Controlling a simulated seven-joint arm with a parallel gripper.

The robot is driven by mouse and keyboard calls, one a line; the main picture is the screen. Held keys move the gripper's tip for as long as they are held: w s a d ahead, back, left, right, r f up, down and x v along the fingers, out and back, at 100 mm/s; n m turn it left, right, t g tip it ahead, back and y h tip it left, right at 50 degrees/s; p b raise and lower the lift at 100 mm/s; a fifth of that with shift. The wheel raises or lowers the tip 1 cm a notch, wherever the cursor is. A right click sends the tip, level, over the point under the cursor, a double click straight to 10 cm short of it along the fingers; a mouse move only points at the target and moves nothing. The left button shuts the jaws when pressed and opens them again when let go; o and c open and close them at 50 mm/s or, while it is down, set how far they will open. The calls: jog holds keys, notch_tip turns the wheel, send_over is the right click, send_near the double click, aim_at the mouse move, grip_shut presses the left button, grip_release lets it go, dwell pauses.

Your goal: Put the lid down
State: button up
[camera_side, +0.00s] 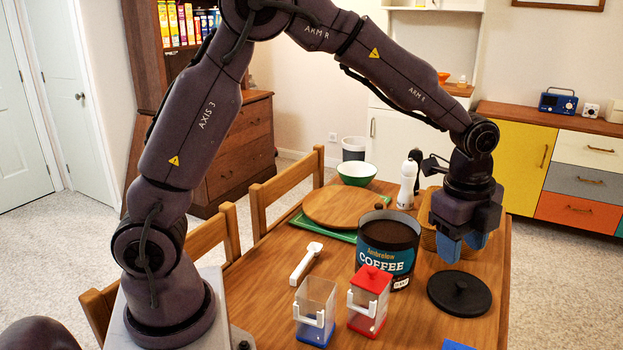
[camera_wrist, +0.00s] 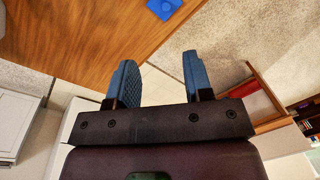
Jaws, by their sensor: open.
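A round black lid (camera_side: 470,301) with a small knob lies flat on the wooden table, to the right of the coffee tin. The Ambrelow coffee tin (camera_side: 372,255) stands upright and uncovered, with dark coffee showing inside. My gripper (camera_side: 462,249) is open and empty, with its blue fingers pointing down above the black lid and apart from it. In the wrist view my gripper (camera_wrist: 157,62) has a clear gap between its fingers. A flat blue piece (camera_side: 457,345) lies near the table's front edge; a blue piece with a raised knob also shows in the wrist view (camera_wrist: 164,8).
A clear canister with a blue base (camera_side: 315,299) and a red-lidded canister (camera_side: 369,300) stand in front of the tin. A white scoop (camera_side: 306,262) lies at left. A round board (camera_side: 340,204), green bowl (camera_side: 356,174), white bottle (camera_side: 406,187) and basket (camera_side: 426,236) are behind.

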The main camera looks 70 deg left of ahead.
jog(key=s+a+r+n+t, duration=0.2)
jog(key=s+a+r+n, duration=0.2)
jog(key=s+r+n, duration=0.65)
jog(key=s+a+n+t, duration=0.2)
jog(key=s+n, duration=0.3)
jog(key=s, duration=0.7)
jog(key=shift+s+r+n, duration=0.35)
jog(key=shift+r, duration=0.1)
